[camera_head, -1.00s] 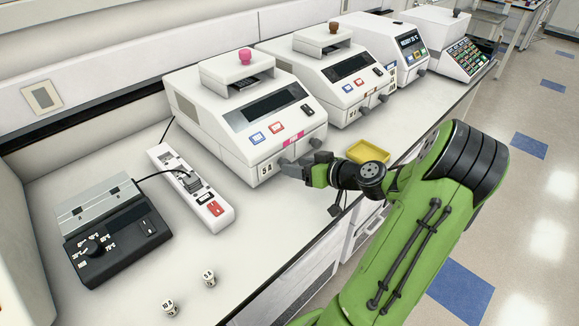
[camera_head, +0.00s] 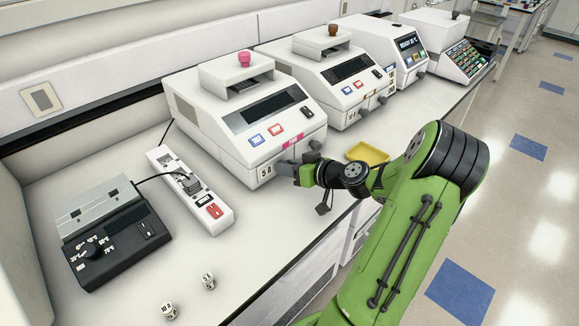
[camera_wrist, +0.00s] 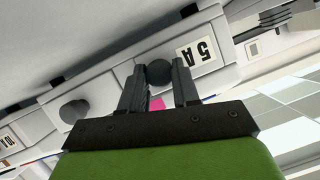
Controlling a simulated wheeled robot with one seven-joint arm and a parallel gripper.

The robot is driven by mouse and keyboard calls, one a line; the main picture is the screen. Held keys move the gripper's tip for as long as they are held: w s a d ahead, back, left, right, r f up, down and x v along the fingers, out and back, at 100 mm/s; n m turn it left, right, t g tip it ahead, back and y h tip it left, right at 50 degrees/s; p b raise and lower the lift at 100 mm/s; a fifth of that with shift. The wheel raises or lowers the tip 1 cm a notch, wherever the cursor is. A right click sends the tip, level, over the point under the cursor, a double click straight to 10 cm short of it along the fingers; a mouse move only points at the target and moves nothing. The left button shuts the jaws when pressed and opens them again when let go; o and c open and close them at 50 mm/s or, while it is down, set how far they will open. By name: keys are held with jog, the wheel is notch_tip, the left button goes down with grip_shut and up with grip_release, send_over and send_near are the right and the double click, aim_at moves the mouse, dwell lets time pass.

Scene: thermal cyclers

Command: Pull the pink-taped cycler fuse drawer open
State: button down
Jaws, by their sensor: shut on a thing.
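The pink-taped cycler (camera_head: 245,115) is a white box with a pink knob on its lid, at the middle of the bench. Its pink tape (camera_head: 293,140) is on the front, above a strip with a "5 A" label (camera_head: 266,170). My gripper (camera_head: 285,168) is at this strip, just right of the label. In the wrist view, its two fingers are shut on a dark round knob (camera_wrist: 158,72) beside the "5 A" label (camera_wrist: 205,52). A bit of pink tape (camera_wrist: 157,103) shows between the fingers. I cannot tell any gap at the drawer.
A second dark knob (camera_wrist: 73,111) is on the same front. A yellow tray (camera_head: 367,153) lies to the right, near my wrist. More cyclers (camera_head: 345,85) stand farther along. A power strip (camera_head: 190,190) and a black block heater (camera_head: 108,230) are at left.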

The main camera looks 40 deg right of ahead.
jog(key=s+b, duration=0.1)
jog(key=s, duration=0.4)
jog(key=s+b, duration=0.2)
jog(key=s, duration=0.3)
jog(key=shift+s+d+f, duration=0.1)
jog(key=shift+d, duration=0.1)
jog(key=shift+s, duration=0.5)
jog(key=c, duration=0.8)
grip_release()
jog(key=p+v, duration=0.3)
jog(key=v, duration=1.2)
jog(key=shift+s, duration=0.4)
